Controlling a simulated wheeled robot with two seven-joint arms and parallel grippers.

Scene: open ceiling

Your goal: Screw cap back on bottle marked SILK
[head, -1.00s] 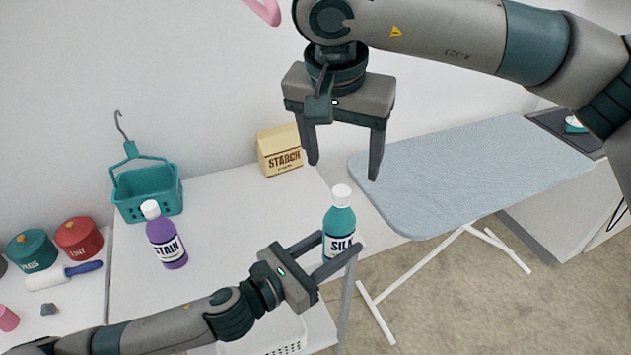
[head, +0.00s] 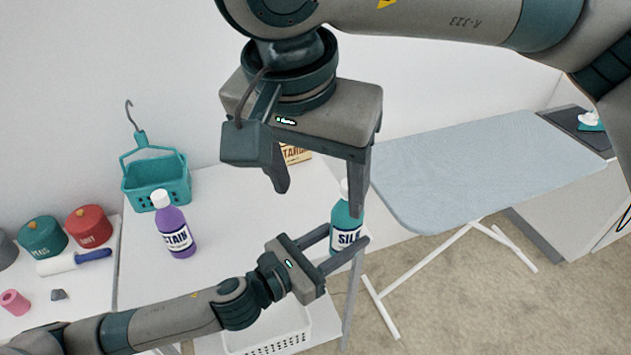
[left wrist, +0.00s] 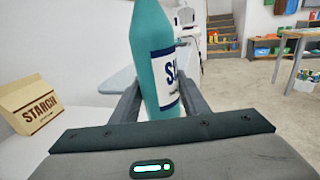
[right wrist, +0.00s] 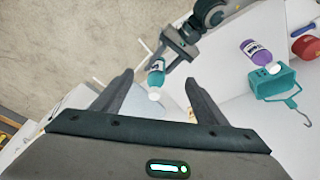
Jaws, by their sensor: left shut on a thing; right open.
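The teal SILK bottle (head: 347,221) stands upright at the white table's right edge; it also fills the middle of the left wrist view (left wrist: 154,60). My left gripper (head: 349,238) is shut around its body, one finger on each side. A white cap (head: 344,186) sits on the bottle's top, partly hidden by a right finger in the head view; how tightly it is seated I cannot tell. The cap also shows in the right wrist view (right wrist: 154,94). My right gripper (head: 318,202) is open and empty, pointing down above the bottle, its fingers apart from the cap.
A purple STAIN bottle (head: 175,230), a teal basket (head: 156,187) and a STARCH box (head: 297,154) stand on the table (head: 225,205). An ironing board (head: 490,170) is at the right. A white crate (head: 265,338) sits low in front.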

